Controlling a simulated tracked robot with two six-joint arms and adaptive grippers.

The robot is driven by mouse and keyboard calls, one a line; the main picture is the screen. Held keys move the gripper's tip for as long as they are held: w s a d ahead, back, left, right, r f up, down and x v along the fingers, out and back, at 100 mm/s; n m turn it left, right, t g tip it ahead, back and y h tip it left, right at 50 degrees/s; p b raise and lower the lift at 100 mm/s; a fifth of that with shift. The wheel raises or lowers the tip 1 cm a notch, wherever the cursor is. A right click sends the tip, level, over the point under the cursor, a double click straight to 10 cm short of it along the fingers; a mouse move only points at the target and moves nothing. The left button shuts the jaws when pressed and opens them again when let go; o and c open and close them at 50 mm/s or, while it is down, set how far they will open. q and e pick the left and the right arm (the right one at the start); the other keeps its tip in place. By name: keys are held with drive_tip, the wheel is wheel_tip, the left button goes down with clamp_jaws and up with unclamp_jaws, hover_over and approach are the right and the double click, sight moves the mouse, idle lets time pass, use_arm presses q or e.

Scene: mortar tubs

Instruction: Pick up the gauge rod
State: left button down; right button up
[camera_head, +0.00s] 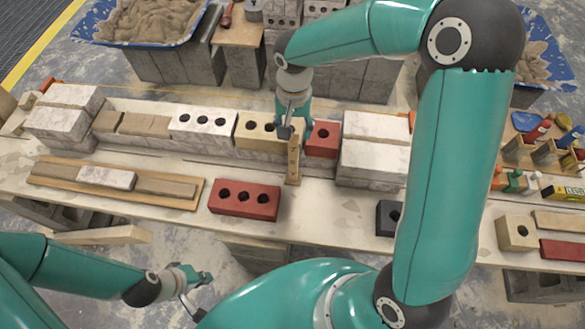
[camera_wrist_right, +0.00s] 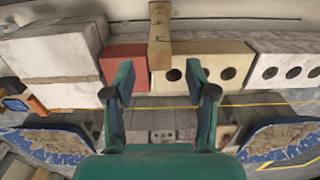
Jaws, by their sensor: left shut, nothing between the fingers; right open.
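The gauge rod (camera_head: 293,160) is a short wooden post standing upright against the front of the block row, beside the red holed block (camera_head: 323,139). In the right wrist view the rod (camera_wrist_right: 159,36) is at the top, ahead of the fingers. My right gripper (camera_head: 291,122) is just above and behind the rod's top in the head view, partly hidden by its own wrist. In the wrist view its fingers (camera_wrist_right: 162,84) are spread with nothing between them. My left gripper (camera_head: 197,279) is shut and empty in front of the table's front edge.
A cream holed block (camera_head: 257,141) and a white holed block (camera_head: 203,125) continue the row leftward. Stacked pale blocks (camera_head: 374,162) stand right. A loose red brick (camera_head: 245,199) and a wooden board (camera_head: 52,182) lie in front. Sand tubs (camera_head: 150,43) are behind.

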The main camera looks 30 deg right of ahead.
sight(293, 144)
drive_tip(key=shift+s+f+p, duration=0.1)
drive_tip(key=shift+f+p, duration=0.5)
drive_tip(key=shift+f, duration=2.65)
clamp_jaws()
